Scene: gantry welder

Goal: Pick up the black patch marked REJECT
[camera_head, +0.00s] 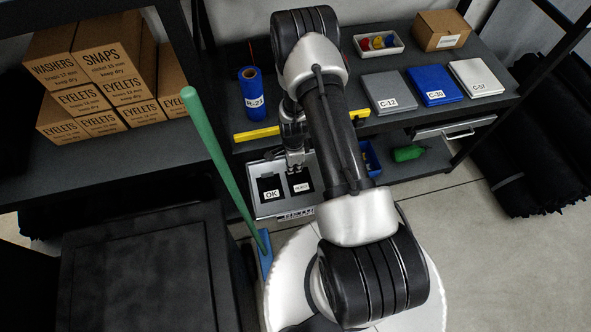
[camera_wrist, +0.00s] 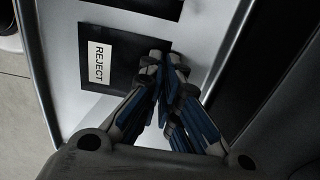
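The black patch marked REJECT (camera_wrist: 122,70) is a flat square with a white label. In the wrist view it is at upper left over the pale tray (camera_wrist: 66,104); in the head view it shows at the right of the tray (camera_head: 302,190). My gripper (camera_wrist: 166,58) has its fingertips drawn together at the patch's edge opposite the label, and seems shut on it. The fingers hide the pinch itself. The patch looks flat; I cannot tell whether it is clear of the tray. In the head view my gripper (camera_head: 294,167) is at the patch's far edge.
A black patch marked OK (camera_head: 269,183) lies left of it in the tray. A green pole (camera_head: 215,145) leans close by on the left. A yellow bar (camera_head: 257,134) lies along the shelf edge above.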

